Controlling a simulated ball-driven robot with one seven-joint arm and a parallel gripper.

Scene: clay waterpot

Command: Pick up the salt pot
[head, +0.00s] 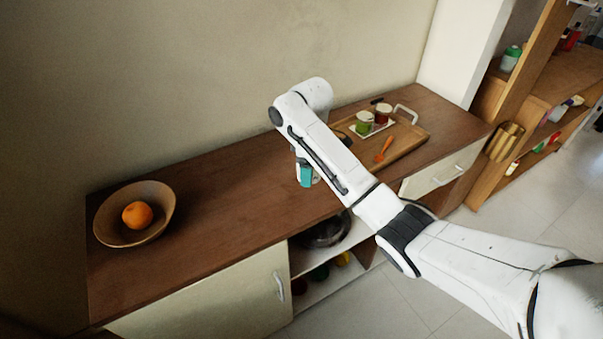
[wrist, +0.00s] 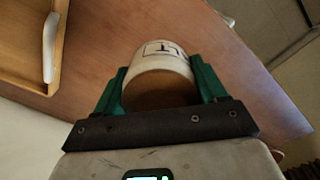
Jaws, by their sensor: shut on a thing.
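The salt pot (wrist: 160,52) is a pale round pot with dark lettering ending in "LT" and a brown lid, seen in the wrist view. My gripper (wrist: 160,72) is shut on it, with one green finger on each side. In the head view my gripper (head: 306,174) shows as a small teal patch below the white arm, over the middle of the brown counter (head: 235,205). There the pot is mostly hidden by the gripper. I cannot tell whether it touches the counter.
A wooden tray (head: 405,146) with a white handle, cups on a small white plate and an orange utensil (head: 384,149) lies to the right. A wooden bowl (head: 108,224) with an orange (head: 137,215) stands far left. The counter between bowl and gripper is clear.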

